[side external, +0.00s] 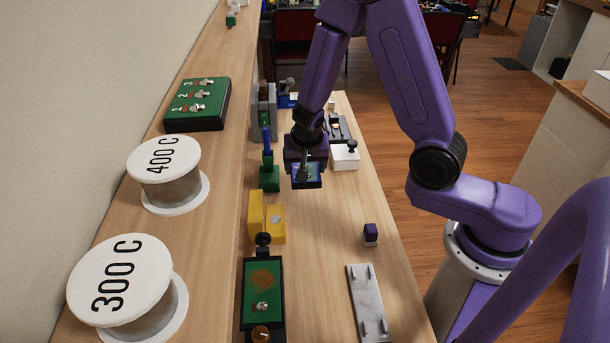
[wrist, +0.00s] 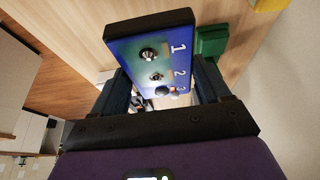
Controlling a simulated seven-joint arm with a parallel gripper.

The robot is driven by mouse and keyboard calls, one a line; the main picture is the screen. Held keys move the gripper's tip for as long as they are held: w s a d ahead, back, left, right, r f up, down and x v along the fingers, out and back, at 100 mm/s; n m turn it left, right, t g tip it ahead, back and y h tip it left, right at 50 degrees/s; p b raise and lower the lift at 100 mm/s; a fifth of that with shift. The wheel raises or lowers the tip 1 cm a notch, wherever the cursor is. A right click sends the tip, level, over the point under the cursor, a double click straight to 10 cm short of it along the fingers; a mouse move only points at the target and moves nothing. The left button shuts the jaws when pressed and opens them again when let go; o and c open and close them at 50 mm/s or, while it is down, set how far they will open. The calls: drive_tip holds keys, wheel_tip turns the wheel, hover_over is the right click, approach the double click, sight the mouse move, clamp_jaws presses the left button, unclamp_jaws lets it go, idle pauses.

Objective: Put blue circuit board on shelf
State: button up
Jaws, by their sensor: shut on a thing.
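The blue circuit board (side external: 307,181), with a dark edge, is held below my gripper (side external: 305,165) over the wooden table. In the wrist view the blue board (wrist: 130,52) shows the numbers 1, 2, 3 and small switches, and sits between the two fingers of my gripper (wrist: 160,80). The fingers are shut on its sides. The shelf (side external: 217,172) is the raised wooden ledge along the wall, left of my gripper. My gripper and the board are apart from it. The board's underside is hidden.
On the shelf are a green 1-2-3 board (side external: 198,104), a 400 C spool (side external: 167,175) and a 300 C spool (side external: 125,290). The table holds a yellow block (side external: 267,217), a green block (side external: 269,179), a white box (side external: 345,157), a purple-topped block (side external: 370,234) and a grey plate (side external: 369,303).

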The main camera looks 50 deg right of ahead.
wheel_tip(320, 180, up, 17)
drive_tip(key=shift+s+d+f+n+t+y, duration=0.1)
drive_tip(key=shift+d+f+n+t+y, duration=0.3)
drive_tip(key=shift+f+n, duration=1.1)
drive_tip(key=shift+s+a+f+n+t+y, duration=0.1)
drive_tip(key=shift+f+n+y, duration=0.55)
drive_tip(key=shift+f+n, duration=0.8)
drive_tip(key=shift+s+d+f+n+t+y, duration=0.1)
drive_tip(key=shift+d+f+n+t+y, duration=0.3)
drive_tip(key=shift+f+n, duration=1.1)
drive_tip(key=w+d+r+m+g+h, duration=0.15)
drive_tip(key=w+d+r+m, duration=0.3)
drive_tip(key=w+r, duration=0.5)
drive_tip(key=w+d+r+m+h, duration=0.2)
drive_tip(key=w+d+r+m, duration=0.3)
drive_tip(key=r, duration=0.7)
drive_tip(key=s+a+r, duration=1.5)
drive_tip(key=s+a, duration=0.1)
drive_tip(key=a, duration=0.3)
hover_over(222, 50)
drive_tip(key=s, duration=0.2)
drive_tip(key=shift+n+y, duration=0.3)
drive_tip(key=f, duration=0.8)
drive_tip(key=shift+w+a+f, duration=0.1)
drive_tip(key=shift+a+f, duration=0.3)
drive_tip(key=shift+w+f, duration=0.2)
drive_tip(key=shift+f, duration=0.1)
drive_tip(key=shift+w+a+f, duration=0.1)
drive_tip(key=shift+w+f, duration=0.05)
drive_tip(key=shift+f, duration=1.45)
